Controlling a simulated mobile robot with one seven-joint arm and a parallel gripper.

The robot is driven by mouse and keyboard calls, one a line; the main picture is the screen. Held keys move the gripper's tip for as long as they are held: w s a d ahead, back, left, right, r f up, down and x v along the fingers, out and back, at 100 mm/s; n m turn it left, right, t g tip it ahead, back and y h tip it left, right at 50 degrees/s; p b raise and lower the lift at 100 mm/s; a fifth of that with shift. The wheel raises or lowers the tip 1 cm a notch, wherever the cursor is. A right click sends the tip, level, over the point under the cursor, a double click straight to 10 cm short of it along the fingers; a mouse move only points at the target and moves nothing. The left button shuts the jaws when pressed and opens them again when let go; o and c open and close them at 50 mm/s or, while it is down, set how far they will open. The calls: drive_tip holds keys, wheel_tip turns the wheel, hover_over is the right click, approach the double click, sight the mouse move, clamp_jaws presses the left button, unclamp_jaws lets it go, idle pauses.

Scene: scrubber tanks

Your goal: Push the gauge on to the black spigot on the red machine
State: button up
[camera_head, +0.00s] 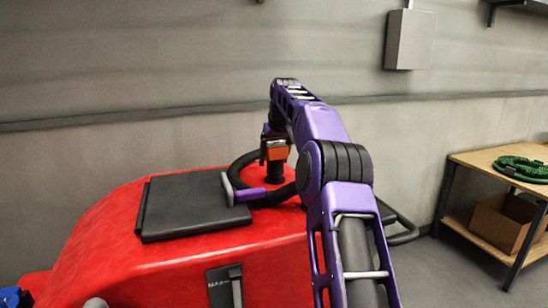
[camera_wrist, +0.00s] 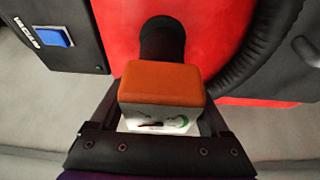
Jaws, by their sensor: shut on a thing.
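The gauge (camera_wrist: 162,82) is a small box with an orange-brown cover and a white dial face. My gripper (camera_wrist: 160,118) is shut on it, one finger on each side. In the head view the orange gauge (camera_head: 277,151) shows below my wrist, with my gripper (camera_head: 273,137) partly hidden by my arm. The black spigot (camera_wrist: 162,38) stands on the red machine (camera_wrist: 215,30), directly beyond the gauge in the wrist view. The gauge hides part of the spigot, so I cannot tell whether they touch. The red machine (camera_head: 130,225) fills the lower left of the head view.
A black hose (camera_head: 240,166) curves around the spigot area. A black lid (camera_head: 190,203) lies on the machine to the left. A grey wall (camera_head: 150,60) stands behind. A wooden bench (camera_head: 485,162) with a green coil (camera_head: 520,168) is at the right.

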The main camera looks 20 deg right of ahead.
drive_tip(key=shift+f+b, duration=0.6)
drive_tip(key=shift+f, duration=0.55)
drive_tip(key=o, duration=1.4)
drive_tip(key=shift+c, duration=0.2)
drive_tip(key=shift+r, duration=0.1)
